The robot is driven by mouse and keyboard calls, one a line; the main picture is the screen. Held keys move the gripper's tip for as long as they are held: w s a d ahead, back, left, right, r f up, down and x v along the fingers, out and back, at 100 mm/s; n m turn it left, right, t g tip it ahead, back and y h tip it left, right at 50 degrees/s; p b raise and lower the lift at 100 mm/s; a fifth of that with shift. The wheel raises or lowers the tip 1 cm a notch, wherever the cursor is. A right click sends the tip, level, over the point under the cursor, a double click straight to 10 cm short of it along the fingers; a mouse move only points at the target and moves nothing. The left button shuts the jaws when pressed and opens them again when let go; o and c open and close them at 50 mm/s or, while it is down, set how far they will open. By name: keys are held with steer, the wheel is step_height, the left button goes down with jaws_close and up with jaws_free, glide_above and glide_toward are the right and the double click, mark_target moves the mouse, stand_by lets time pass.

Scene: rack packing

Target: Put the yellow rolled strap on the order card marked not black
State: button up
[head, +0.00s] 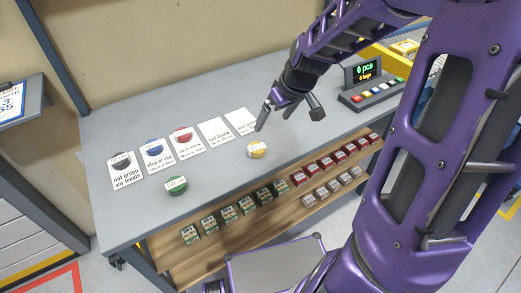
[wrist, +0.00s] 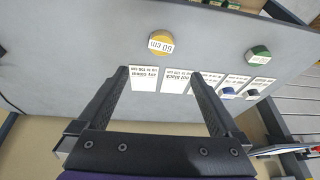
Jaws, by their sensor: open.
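The yellow rolled strap (head: 257,150) lies on the grey table near its front edge, and in the wrist view its label reads 60 cm (wrist: 160,45). The white order card marked not black (head: 215,131) lies farther back and is bare; it also shows in the wrist view (wrist: 178,79), between the fingers. My gripper (head: 263,117) is open and empty above the table, by the rightmost card. In the wrist view my gripper (wrist: 160,78) has its fingers apart, and the yellow strap lies beyond the fingertips, touching neither.
An any colour card (head: 241,121) is bare. Other cards hold a red strap (head: 183,134), a blue strap (head: 153,145) and a black strap (head: 121,161). A green strap (head: 175,184) lies at the front. A counter console (head: 370,88) stands right. Boxes fill the shelf below.

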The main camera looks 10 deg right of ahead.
steer(key=b, duration=0.3)
glide_above(257, 147)
steer(key=s+d, duration=0.1)
steer(key=s, duration=0.1)
steer(key=f, duration=1)
steer(key=shift+d+f, duration=0.2)
steer(key=shift+b+x, duration=0.9)
steer(key=shift+x, duration=1.6)
steer(key=shift+s+a, duration=0.1)
steer(key=shift+a, duration=0.1)
steer(key=shift+c, duration=0.2)
